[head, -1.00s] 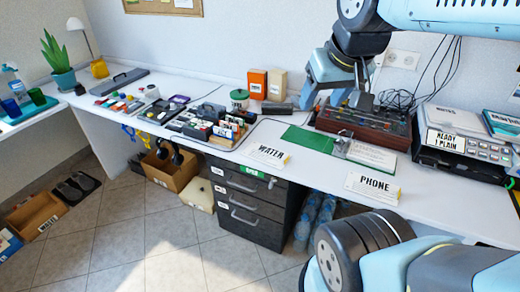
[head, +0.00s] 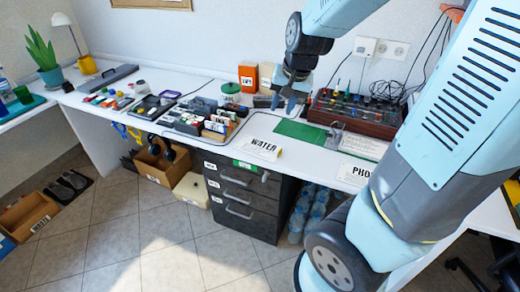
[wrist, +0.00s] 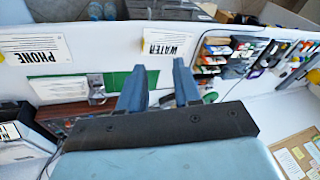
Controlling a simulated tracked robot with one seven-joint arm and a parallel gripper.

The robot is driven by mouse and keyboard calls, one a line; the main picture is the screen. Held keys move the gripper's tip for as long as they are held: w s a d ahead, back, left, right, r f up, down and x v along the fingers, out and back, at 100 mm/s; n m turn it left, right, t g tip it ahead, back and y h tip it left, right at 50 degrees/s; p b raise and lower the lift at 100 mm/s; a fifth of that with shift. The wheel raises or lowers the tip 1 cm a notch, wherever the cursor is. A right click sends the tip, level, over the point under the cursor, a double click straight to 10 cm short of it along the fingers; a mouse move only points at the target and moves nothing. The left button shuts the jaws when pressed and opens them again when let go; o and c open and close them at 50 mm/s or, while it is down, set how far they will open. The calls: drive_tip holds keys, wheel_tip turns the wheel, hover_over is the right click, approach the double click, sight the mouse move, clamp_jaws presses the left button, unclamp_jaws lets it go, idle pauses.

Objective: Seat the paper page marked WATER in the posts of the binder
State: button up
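The WATER page (head: 262,147) lies flat near the desk's front edge, above the dark drawers. It also shows upside down in the wrist view (wrist: 167,43). The binder (head: 318,133) lies open behind and to its right, with a green cover, a metal post mechanism and a white sheet; the wrist view shows its green cover (wrist: 76,83) and metal part. The PHONE page (head: 355,175) lies at the front edge, partly hidden by my arm. My gripper (head: 287,101) hangs above the desk behind the WATER page. Its fingers (wrist: 157,80) are apart with nothing between them.
A brown box with knobs (head: 352,113) stands behind the binder. A rack of small cards (head: 218,127) is left of the WATER page.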

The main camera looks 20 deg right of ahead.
drive_tip(key=w+f+m+h, duration=0.1)
drive_tip(key=w+f+m, duration=0.1)
drive_tip(key=w+f, duration=0.55)
drive_tip(key=m+h, duration=0.2)
drive_tip(key=h, duration=0.1)
approach(279, 149)
drive_tip(key=shift+s+d+f, duration=0.1)
drive_tip(key=shift+s+d, duration=0.1)
drive_tip(key=shift+s, duration=0.95)
drive_tip(key=shift+a+x, duration=0.2)
drive_tip(key=shift+x, duration=1.25)
drive_tip(key=shift+a+x, duration=0.25)
drive_tip(key=shift+x, duration=1.15)
drive_tip(key=shift+s+f, duration=0.2)
drive_tip(key=shift+c, duration=0.3)
clamp_jaws()
